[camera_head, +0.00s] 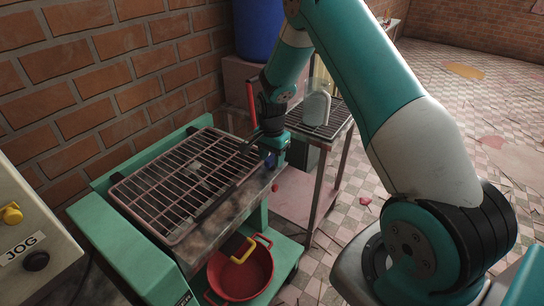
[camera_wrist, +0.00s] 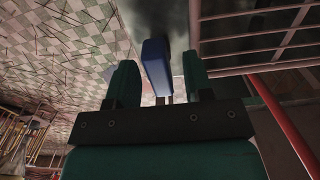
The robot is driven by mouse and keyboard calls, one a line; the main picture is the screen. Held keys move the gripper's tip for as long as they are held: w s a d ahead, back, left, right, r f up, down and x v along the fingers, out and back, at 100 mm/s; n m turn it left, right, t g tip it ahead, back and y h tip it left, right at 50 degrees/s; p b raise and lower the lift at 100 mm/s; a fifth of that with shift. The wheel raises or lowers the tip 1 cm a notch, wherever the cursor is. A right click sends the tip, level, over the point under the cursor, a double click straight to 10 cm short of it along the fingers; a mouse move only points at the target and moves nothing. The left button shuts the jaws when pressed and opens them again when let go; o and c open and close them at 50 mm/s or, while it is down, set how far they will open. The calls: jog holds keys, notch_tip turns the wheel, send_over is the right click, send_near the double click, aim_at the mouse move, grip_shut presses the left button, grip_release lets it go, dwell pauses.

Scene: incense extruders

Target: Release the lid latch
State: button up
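The lid is a pinkish wire grate (camera_head: 150,187) lying closed on top of the green machine (camera_head: 112,232). The lid latch appears to be the small blue piece (camera_head: 270,161) at the machine's right end, mostly hidden by my gripper (camera_head: 264,150) in the head view. In the wrist view, the blue latch (camera_wrist: 157,66) stands between the two green fingers of my gripper (camera_wrist: 160,72). The fingers are apart. A gap shows on the left of the latch; on its right the finger is very close, and I cannot tell whether it touches.
A red upright bar (camera_head: 250,104) stands beside my gripper, also in the wrist view (camera_wrist: 284,123). A red basin (camera_head: 262,268) sits below the machine's front, under a yellow handle (camera_head: 238,248). A cart with a bottle (camera_head: 316,108) stands right. A JOG panel (camera_head: 24,225) is left.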

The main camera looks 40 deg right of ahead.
aim_at(272, 156)
notch_tip(272, 156, up, 17)
jog(key=b, duration=0.2)
jog(key=shift+r, duration=0.2)
dwell(0.5)
jog(key=s+a+r+n+y, duration=0.1)
jog(key=s+a+r+n, duration=0.2)
jog(key=s+a+n, duration=0.4)
jog(key=s+a+r+n+y, duration=0.1)
jog(key=s+a+r+n, duration=0.25)
jog(key=s+a, duration=0.4)
jog(key=s+a+n+y, duration=0.2)
jog(key=s+a+n, duration=0.7)
jog(key=s, duration=0.5)
jog(key=shift+s+a+r+n, duration=0.15)
jog(key=shift+a+r+n, duration=0.1)
jog(key=shift+n, duration=0.7)
jog(key=shift+c, duration=0.5)
jog(key=shift+d, duration=0.1)
